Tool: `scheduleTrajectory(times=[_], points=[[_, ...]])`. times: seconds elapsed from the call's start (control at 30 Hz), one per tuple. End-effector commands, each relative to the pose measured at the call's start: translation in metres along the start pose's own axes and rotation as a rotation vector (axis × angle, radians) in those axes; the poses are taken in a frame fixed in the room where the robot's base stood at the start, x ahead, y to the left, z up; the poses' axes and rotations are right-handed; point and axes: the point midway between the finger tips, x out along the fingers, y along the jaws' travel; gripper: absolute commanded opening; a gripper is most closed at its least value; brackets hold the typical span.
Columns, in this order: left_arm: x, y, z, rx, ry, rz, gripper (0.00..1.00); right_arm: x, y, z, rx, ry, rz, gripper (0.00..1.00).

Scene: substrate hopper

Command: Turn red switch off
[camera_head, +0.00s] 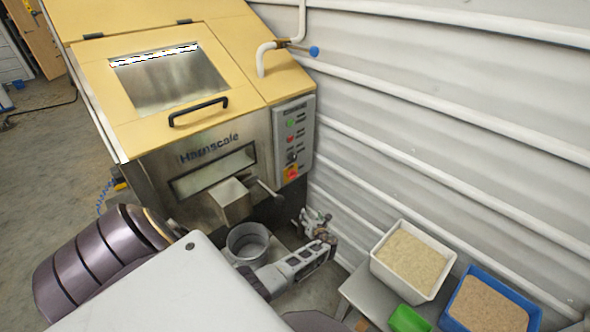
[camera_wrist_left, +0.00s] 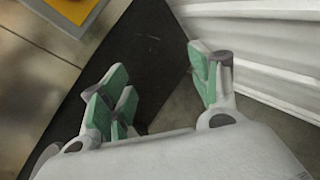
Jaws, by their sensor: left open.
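The red switch (camera_head: 292,173) is a red knob on a yellow base, low on the grey control panel (camera_head: 306,130) at the machine's right side. I cannot make out its exact turn position. My left gripper (camera_head: 314,218) is below the panel and slightly right of it, apart from the switch. In the left wrist view the left gripper (camera_wrist_left: 158,85) shows green finger pads spread wide with nothing between them. The red switch is not clearly visible in that view. My right gripper is not in view.
The Hamscale machine (camera_head: 208,148) has a black lid handle (camera_head: 198,111) and a protruding lever (camera_head: 264,188). A round metal container (camera_head: 248,240) stands below its chute. A ribbed white wall (camera_head: 420,110) bounds the right. A white tub (camera_head: 442,270) and blue tub (camera_head: 530,305) hold grainy material.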

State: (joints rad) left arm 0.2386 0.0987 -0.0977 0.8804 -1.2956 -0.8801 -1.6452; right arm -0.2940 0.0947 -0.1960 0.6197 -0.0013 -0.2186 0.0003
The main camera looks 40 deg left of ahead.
Motion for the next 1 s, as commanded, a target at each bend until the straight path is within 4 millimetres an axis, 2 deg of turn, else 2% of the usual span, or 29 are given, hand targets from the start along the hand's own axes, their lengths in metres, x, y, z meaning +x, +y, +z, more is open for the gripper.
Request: scheduleTrajectory(times=[0.4,0.8,1.0], points=[[-0.003,0.026,0.047,0.495,-0.112,0.161,0.62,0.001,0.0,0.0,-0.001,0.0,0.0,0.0],[-0.011,0.047,0.077,0.939,-0.129,0.334,0.62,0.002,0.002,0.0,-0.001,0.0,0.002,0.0],[-0.016,0.054,0.086,1.103,-0.116,0.401,0.62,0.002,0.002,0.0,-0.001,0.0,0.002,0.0]])
